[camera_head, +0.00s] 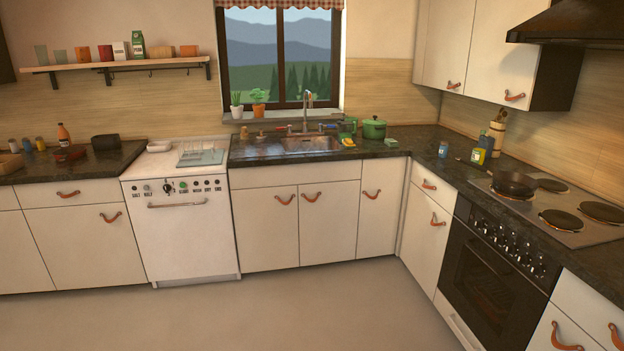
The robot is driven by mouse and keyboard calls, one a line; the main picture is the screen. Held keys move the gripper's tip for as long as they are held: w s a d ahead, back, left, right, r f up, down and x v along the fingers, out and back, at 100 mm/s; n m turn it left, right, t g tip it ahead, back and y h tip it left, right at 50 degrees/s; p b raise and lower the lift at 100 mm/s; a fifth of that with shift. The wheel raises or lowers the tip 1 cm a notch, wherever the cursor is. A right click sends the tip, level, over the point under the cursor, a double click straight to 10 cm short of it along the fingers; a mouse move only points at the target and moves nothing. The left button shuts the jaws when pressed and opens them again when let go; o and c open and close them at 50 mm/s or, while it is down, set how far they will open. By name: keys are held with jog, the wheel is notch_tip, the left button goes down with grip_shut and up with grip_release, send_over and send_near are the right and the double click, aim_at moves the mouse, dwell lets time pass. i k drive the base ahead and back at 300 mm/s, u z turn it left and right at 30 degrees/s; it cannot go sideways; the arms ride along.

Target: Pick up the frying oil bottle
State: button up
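An upright amber-orange bottle (63,135) stands on the dark left counter, near the back wall. A small yellow container with a blue label (478,156) stands on the right counter beside the hob. A dark green item (487,144) is right behind it. No label is readable, so I cannot tell for sure which is the frying oil bottle. My gripper is not in view, and nothing is seen touching these things.
A small blue jar (443,149) stands on the right counter (418,158). A green pot (374,128) is right of the sink (300,145). A dark toaster-like object (105,142) is near the amber bottle. The floor (260,315) is clear.

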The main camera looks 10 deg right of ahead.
aim_at(481, 144)
jog(key=z, duration=0.15)
jog(key=i, duration=1.55)
jog(key=z, duration=0.25)
jog(key=i, duration=1.85)
jog(key=z, duration=0.1)
